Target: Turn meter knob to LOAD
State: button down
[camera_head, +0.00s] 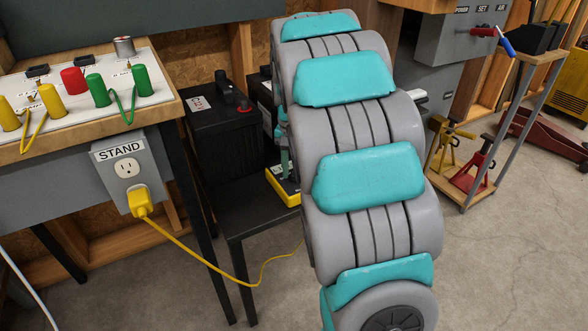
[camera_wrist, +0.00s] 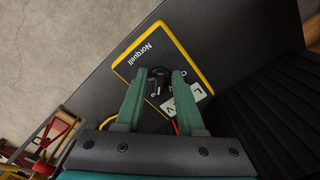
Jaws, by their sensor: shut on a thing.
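The meter is a dark box with a yellow rim, marked "Norquell", lying on a black shelf; it shows in the wrist view (camera_wrist: 147,52). In the head view only its yellow corner (camera_head: 284,187) shows beside my arm. The meter knob (camera_wrist: 159,73) is black and round, on the meter's face. My gripper (camera_wrist: 159,76) has its two green fingers shut on the knob, one on each side. Letters beside the knob are partly covered by the right finger, so the knob's setting cannot be read.
A black battery (camera_head: 222,120) stands beside the meter on the black shelf (camera_head: 240,212). A yellow cord (camera_head: 190,250) runs from the STAND outlet (camera_head: 127,168) toward the meter. The bench (camera_head: 178,105) at left holds coloured cylinders. Red and yellow jack stands (camera_head: 472,168) stand at right.

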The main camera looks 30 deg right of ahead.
dwell(0.4)
jog(key=c, duration=0.5)
grip_release()
notch_tip(320, 180, up, 8)
jog(key=shift+f, duration=0.1)
dwell(0.4)
